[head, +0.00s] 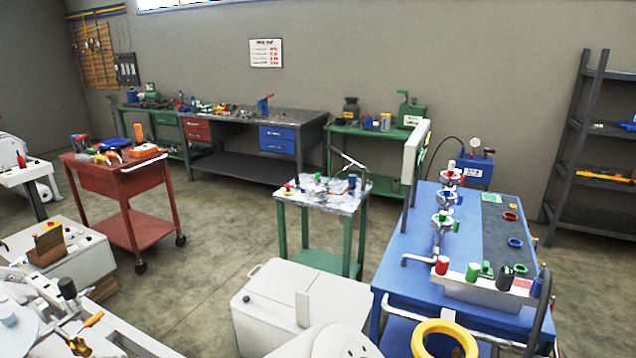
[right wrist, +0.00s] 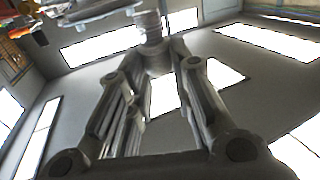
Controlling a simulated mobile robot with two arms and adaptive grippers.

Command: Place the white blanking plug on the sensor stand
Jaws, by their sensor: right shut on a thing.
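In the right wrist view my right gripper (right wrist: 156,58) is shut on a pale, ridged round piece (right wrist: 152,25), which looks like the white blanking plug. It is held upright between the fingertips, with its upper end near the picture's top edge. Neither of my grippers shows clearly in the head view. The head view shows a blue bench (head: 408,268) at right with a pipe assembly (head: 441,222) carrying several coloured fittings. A pale block (head: 478,292) at its front holds red, green and black caps. I cannot tell which item is the sensor stand.
A small green-legged table (head: 325,203) with small parts stands in the middle. A red cart (head: 122,200) with tools is at left. Long workbenches line the back wall, and a dark shelf (head: 575,130) stands at right. Floor (head: 215,235) between the cart and table is clear.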

